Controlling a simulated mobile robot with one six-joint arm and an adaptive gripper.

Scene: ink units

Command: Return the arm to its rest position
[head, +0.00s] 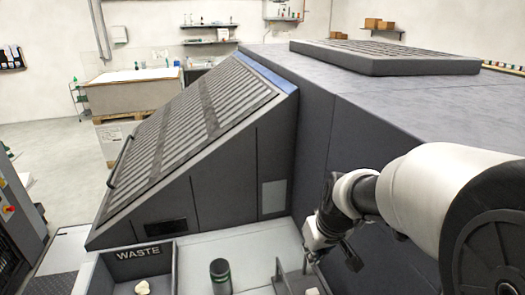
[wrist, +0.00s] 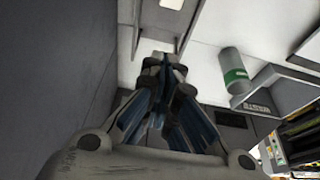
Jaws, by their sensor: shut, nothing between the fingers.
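My arm comes in from the right in the head view. My gripper (head: 316,250) hangs beside the dark machine's side, above the right part of the light shelf (head: 248,246). In the wrist view my gripper (wrist: 164,72) has its fingertips close together with nothing held between them.
A bin marked WASTE (head: 138,253) at the front left holds a crumpled cream piece (head: 142,287). A thin upright bracket (head: 279,278) stands close below my gripper. The large dark machine (head: 330,125) with a ribbed slope fills the middle. Open floor (head: 50,140) lies at the left.

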